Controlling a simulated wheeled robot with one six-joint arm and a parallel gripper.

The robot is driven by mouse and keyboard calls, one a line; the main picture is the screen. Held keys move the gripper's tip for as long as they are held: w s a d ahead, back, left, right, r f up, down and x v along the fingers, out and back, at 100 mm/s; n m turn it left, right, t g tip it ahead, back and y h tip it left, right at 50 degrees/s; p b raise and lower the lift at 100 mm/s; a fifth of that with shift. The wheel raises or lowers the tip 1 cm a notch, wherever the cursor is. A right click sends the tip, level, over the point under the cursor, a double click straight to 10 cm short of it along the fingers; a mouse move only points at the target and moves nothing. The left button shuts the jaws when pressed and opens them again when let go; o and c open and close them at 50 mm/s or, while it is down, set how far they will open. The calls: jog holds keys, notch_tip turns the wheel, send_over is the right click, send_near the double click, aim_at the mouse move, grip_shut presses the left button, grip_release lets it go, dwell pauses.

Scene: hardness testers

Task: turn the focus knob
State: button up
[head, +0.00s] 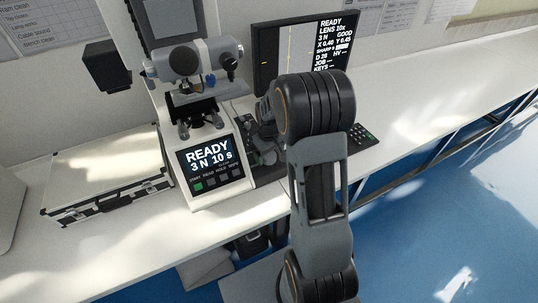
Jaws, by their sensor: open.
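The hardness tester (213,128) stands on the bench left of my arm, its display reading "READY 3 N 10 s". I cannot tell which knob is the focus knob; the tester's right side is partly covered by my arm. My gripper (262,148) is open beside the tester's right side, partly hidden by my own arm links. Whether it touches a knob cannot be seen. The monitor (292,47) behind reads "READY", "LENS 10x" and "GOOD".
A keypad (357,134) sits right of my arm. The bench farther right is clear. A dark box (106,66) is at the wall.

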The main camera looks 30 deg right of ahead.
jog(key=shift+f, duration=0.5)
jog(key=shift+c, duration=0.3)
jog(key=c, duration=0.9)
jog(key=shift+o, duration=0.2)
jog(key=shift+m+b, duration=0.3)
jog(key=shift+m, duration=0.9)
jog(key=o, duration=0.9)
